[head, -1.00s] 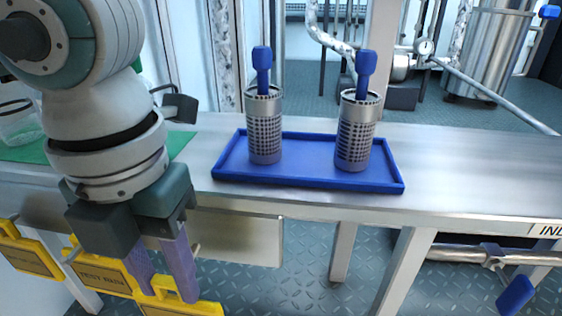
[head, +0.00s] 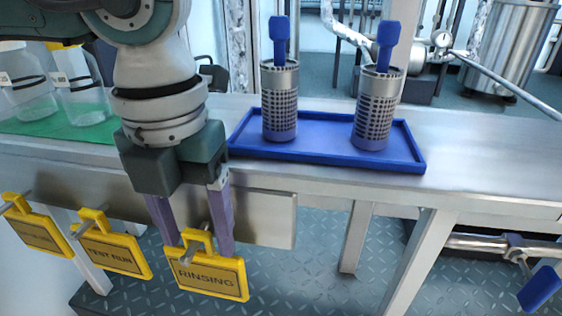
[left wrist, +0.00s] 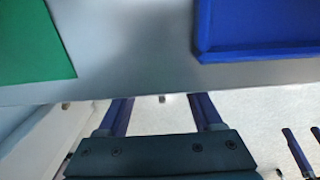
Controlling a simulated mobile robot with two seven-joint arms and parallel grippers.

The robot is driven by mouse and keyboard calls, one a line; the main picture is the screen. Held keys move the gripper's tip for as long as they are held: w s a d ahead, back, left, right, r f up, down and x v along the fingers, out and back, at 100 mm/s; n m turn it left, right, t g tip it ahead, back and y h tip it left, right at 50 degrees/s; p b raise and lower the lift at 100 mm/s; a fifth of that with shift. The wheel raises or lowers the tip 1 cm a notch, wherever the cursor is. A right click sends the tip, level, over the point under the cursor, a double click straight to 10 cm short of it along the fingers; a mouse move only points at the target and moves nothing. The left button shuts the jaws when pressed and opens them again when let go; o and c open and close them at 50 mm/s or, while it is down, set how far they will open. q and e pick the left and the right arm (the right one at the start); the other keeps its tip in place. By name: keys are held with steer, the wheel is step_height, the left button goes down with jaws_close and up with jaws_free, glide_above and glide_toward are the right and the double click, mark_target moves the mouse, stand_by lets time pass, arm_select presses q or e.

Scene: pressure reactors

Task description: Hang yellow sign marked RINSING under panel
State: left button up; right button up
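The yellow RINSING sign (head: 208,278) hangs in the head view at lower centre-left, its handle by a metal peg (head: 190,254). My left gripper (head: 200,246) points down, its two purple fingers apart on either side of the sign's handle. It looks open; I cannot tell whether a finger touches the handle. In the left wrist view the fingers (left wrist: 160,112) are also wide apart, with nothing held between them. The grey panel (head: 272,219) hangs below the bench edge, right of the gripper.
A yellow TEST RUN sign (head: 112,256) and another yellow sign (head: 38,238) hang on pegs further left. A blue tray (head: 325,151) with two perforated metal cylinders stands on the bench. Glass bottles (head: 82,95) stand on a green mat (head: 60,129). A blue-handled valve (head: 540,288) is lower right.

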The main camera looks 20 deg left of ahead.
arm_select(q)
steer(key=shift+f, duration=0.1)
steer(key=r+p, duration=0.1)
steer(key=r, duration=0.2)
steer(key=r+p, duration=0.2)
steer(key=r, duration=0.1)
steer(key=r+p, duration=0.2)
steer(key=r, duration=0.1)
steer(key=shift+s+a+r, duration=0.2)
steer(key=shift+a+r, duration=0.05)
steer(key=shift+a, duration=0.05)
steer(key=shift+r, duration=0.3)
